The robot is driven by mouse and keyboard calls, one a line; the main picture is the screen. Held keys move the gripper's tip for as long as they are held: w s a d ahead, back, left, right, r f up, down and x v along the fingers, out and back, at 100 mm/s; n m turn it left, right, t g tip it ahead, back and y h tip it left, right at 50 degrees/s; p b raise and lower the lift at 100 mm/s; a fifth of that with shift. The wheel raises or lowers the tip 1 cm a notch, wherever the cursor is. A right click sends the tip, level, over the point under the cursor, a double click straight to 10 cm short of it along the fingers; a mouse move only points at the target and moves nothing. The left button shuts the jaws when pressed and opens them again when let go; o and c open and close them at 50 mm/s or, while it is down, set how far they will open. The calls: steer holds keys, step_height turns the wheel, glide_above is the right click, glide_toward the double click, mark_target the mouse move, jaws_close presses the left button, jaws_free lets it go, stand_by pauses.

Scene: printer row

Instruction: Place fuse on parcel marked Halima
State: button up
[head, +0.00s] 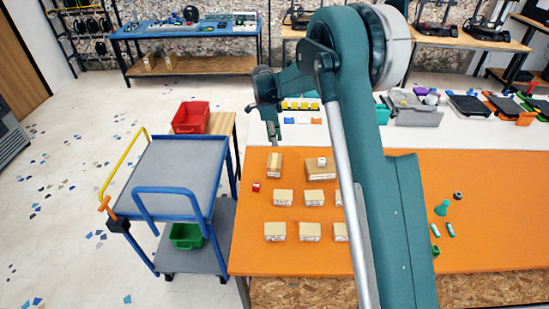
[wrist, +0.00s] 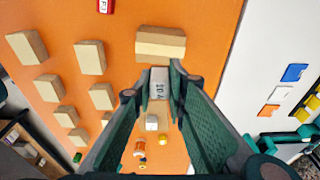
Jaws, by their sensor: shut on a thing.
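My gripper (wrist: 160,80) is shut on a small pale grey block with dark lettering, which I take to be the fuse (wrist: 160,87). In the head view my gripper (head: 272,138) hangs near the back left of the orange table, and the held fuse cannot be made out there. A taped parcel (head: 275,165) stands just below it and shows beyond the fingertips in the wrist view (wrist: 160,44). A wider parcel (head: 320,174) with a small white piece at its top stands to the right. Several smaller parcels (head: 275,232) stand in front. Their labels are too small to read, so I cannot tell which says Halima.
A small red block (head: 256,187) lies left of the parcels. A blue trolley (head: 180,175) stands beside the orange table (head: 480,255). Small green items (head: 442,208) lie at the right. Trays and coloured pieces line the white rear strip (head: 355,135).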

glide_above(276, 160)
steer(key=shift+a+f, duration=0.2)
steer(key=shift+f, duration=1.15)
steer(key=shift+a+f, duration=0.15)
steer(key=shift+f, duration=1.15)
steer(key=shift+f, duration=0.1)
steer(key=shift+f, duration=1.8)
steer(key=shift+f, duration=0.1)
steer(key=o, duration=0.7)
steer(key=shift+o, duration=0.4)
step_height(276, 160, up, 12)
steer(key=a, duration=0.1)
steer(key=shift+a, duration=0.4)
